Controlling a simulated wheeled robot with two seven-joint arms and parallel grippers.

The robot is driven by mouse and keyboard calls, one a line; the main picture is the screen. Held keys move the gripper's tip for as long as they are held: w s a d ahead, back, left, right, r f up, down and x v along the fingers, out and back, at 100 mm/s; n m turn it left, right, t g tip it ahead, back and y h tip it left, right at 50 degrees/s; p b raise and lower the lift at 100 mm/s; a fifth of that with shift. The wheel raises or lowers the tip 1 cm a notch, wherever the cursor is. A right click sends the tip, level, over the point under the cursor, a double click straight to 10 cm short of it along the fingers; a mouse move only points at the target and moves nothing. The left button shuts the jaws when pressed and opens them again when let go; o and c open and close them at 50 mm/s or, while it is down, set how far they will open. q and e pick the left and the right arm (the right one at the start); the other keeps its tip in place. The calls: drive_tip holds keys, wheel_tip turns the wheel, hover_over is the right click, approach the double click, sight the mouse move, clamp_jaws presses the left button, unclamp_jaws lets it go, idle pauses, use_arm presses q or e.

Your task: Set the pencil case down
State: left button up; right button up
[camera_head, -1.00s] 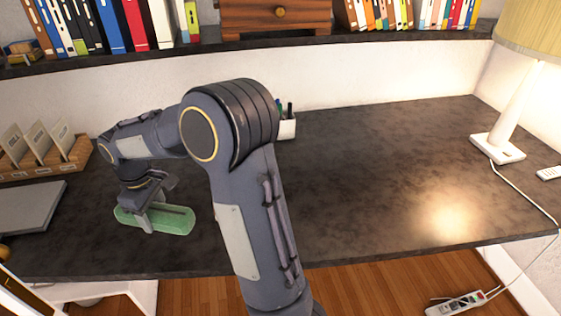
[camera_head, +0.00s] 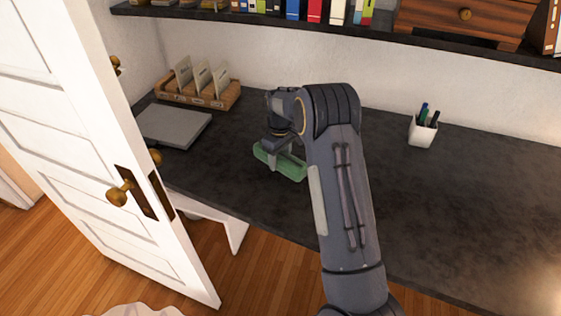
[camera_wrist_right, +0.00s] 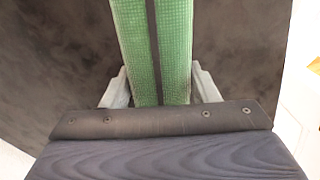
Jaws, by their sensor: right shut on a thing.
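The green pencil case (camera_head: 291,168) is at the dark desk, under my right gripper (camera_head: 273,160). It also shows in the right wrist view (camera_wrist_right: 176,45), with a dark zip strip running along its middle. In that view the two fingers of my right gripper (camera_wrist_right: 160,90) press on either side of the case. The gripper is shut on it. The case lies flat, at or just above the desk top (camera_head: 225,175); I cannot tell whether it touches. My left gripper is not in view.
A grey laptop-like slab (camera_head: 173,126) and a wooden card holder (camera_head: 198,92) stand at the desk's left. A white pen cup (camera_head: 423,131) stands to the right. A white door (camera_head: 95,130) with brass knobs is at the left. Desk surface around the case is clear.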

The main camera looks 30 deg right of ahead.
drive_tip(key=shift+w+d+f, duration=0.4)
drive_tip(key=shift+w+f, duration=0.15)
drive_tip(key=shift+f, duration=0.2)
drive_tip(key=shift+f+p, duration=0.3)
drive_tip(key=shift+f, duration=1.2)
drive_tip(key=shift+f, duration=0.1)
drive_tip(key=shift+f, duration=0.15)
drive_tip(key=o, duration=1.1)
